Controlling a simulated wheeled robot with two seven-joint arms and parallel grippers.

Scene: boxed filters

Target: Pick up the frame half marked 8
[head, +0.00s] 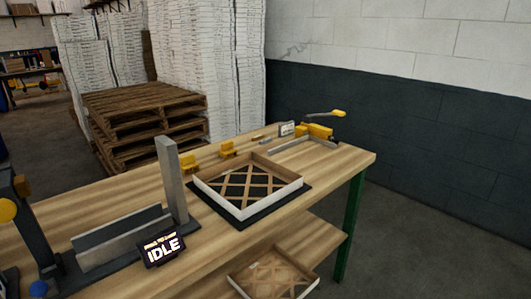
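A square white-walled frame half (243,206) with a tan lattice inside lies on a dark mat (293,198) on the wooden workbench. A similar lattice frame half (274,276) lies on the lower shelf, partly cut off by the picture's bottom edge. I cannot read a number 8 on either one. Neither of my grippers is in view.
Pallets (145,120) and white stacks stand behind.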

